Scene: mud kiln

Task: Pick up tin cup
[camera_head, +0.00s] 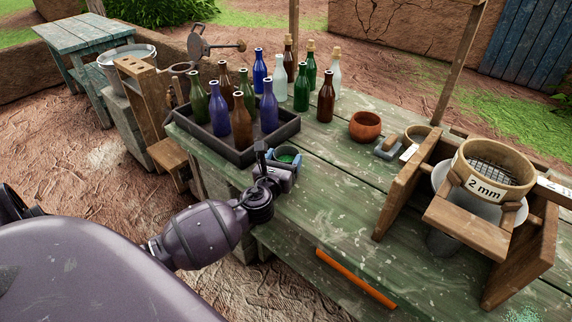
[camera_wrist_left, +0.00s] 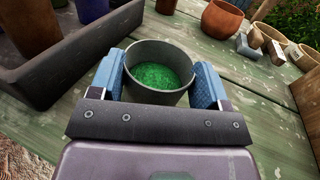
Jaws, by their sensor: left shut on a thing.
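The tin cup (camera_wrist_left: 161,88) is a grey, round, upright cup with green granular stuff inside. It also shows in the head view (camera_head: 287,155), just right of the bottle tray's front corner. My left gripper (camera_wrist_left: 160,85) has its two blue-padded fingers on opposite sides of the cup, shut on it. In the head view my left gripper (camera_head: 284,160) partly covers the cup. I cannot tell whether the cup's base touches the table. My right gripper does not show.
A dark tray (camera_head: 246,158) with several coloured bottles stands left of the cup on the green table (camera_head: 330,210). More bottles and a terracotta bowl (camera_head: 365,127) stand behind. A wooden stand with a sieve (camera_head: 494,170) is at right. An orange strip (camera_head: 355,279) lies near the front edge.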

